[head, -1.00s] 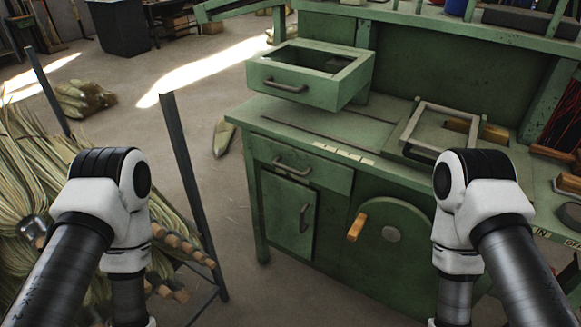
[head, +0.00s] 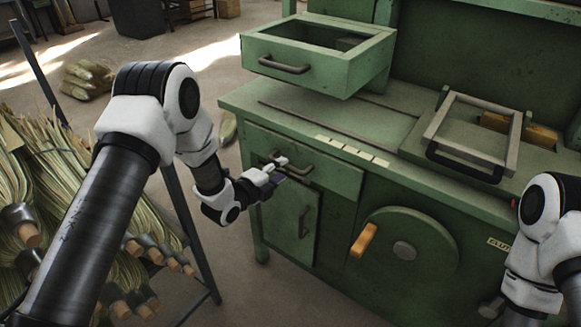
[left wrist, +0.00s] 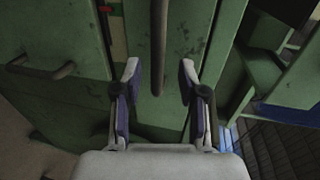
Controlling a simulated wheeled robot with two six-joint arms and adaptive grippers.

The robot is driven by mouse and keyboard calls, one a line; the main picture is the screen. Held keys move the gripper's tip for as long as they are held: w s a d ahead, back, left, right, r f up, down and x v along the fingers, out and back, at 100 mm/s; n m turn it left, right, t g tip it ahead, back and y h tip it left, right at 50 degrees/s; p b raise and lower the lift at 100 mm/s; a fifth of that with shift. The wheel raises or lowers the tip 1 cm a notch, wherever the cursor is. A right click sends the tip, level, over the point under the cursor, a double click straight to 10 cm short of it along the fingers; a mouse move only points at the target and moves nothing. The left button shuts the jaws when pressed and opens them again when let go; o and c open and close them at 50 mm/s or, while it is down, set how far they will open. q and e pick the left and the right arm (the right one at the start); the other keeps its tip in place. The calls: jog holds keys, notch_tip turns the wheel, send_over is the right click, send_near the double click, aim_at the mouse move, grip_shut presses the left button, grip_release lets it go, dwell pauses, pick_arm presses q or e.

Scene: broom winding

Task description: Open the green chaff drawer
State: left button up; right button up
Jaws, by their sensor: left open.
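The green drawer (head: 335,182) with a dark bar handle (head: 297,168) is set in the bench front, under the top's left end. It looks shut. My left gripper (head: 280,169) is open at the left part of this handle. In the left wrist view the handle (left wrist: 158,45) runs lengthwise between the two spread fingers of my left gripper (left wrist: 158,80); I cannot tell whether they touch it. The cabinet door handle (left wrist: 40,69) shows to its left. My right gripper is out of frame; only part of my right arm shows.
A green box with its own handle (head: 284,65) stands raised above the bench top (head: 300,115). Below the drawer is a cabinet door (head: 288,212), beside a round plate with a wooden crank handle (head: 363,241). A rack of straw bundles (head: 40,190) stands left.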

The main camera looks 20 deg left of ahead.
aim_at(287, 167)
pick_arm(q)
jog(key=x, duration=0.3)
jog(key=shift+w+d+f, duration=0.1)
jog(key=shift+w+f, duration=0.1)
jog(key=shift+f, duration=0.05)
jog(key=shift+w, duration=0.2)
grip_shut()
